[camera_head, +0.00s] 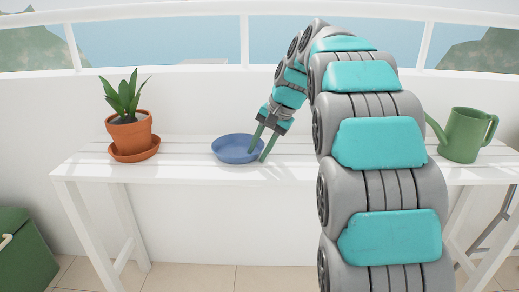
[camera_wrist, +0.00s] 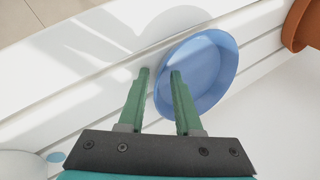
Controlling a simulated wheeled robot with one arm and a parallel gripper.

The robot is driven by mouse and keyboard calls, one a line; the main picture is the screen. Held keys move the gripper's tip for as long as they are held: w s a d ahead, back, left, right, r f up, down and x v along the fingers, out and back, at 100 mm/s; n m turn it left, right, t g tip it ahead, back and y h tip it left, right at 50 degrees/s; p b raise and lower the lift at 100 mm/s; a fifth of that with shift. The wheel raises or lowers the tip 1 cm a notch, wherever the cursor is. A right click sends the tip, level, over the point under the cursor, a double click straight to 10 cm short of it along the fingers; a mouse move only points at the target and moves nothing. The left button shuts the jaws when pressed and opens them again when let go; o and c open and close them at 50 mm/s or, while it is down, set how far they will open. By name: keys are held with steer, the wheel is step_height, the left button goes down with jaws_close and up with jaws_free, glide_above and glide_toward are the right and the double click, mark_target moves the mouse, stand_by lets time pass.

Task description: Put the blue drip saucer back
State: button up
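The blue drip saucer (camera_head: 232,151) lies flat on the white slatted table, right of the potted plant. It also shows in the wrist view (camera_wrist: 212,72), right of centre. My gripper (camera_head: 258,150) reaches down at the saucer's right side. In the wrist view its two green fingers (camera_wrist: 160,74) are apart, one over the inside of the saucer and the other just outside its rim. The rim lies between the fingers, with no grip on it visible. Whether a fingertip touches the saucer or table cannot be told.
A succulent in a terracotta pot (camera_head: 129,131) stands on a terracotta saucer (camera_head: 134,152) at the table's left. A green watering can (camera_head: 464,136) stands at the right. The white table (camera_head: 190,172) has bare room between plant and blue saucer. A green box (camera_head: 22,252) sits lower left.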

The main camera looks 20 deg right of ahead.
steer(key=v, duration=1.2)
steer(key=shift+r+p, duration=0.15)
steer(key=shift+p, duration=0.2)
steer(key=s+a+f+n+g+h, duration=0.1)
steer(key=s+a+f+n, duration=0.1)
steer(key=s+a+f, duration=0.35)
steer(key=s+a+f+n+g, duration=0.1)
steer(key=s+a+f+g, duration=0.15)
steer(key=s+f, duration=0.65)
steer(key=s+f+n+h, duration=0.1)
steer(key=s+f, duration=0.3)
steer(key=s, duration=0.3)
steer(key=s+f+n+g, duration=0.1)
steer(key=s+f, duration=0.3)
steer(key=s, duration=0.4)
steer(key=s+f+n+h, duration=0.1)
steer(key=s+f+n, duration=0.2)
steer(key=s, duration=0.5)
steer(key=shift+a+f+h, duration=0.3)
steer(key=shift+f, duration=0.4)
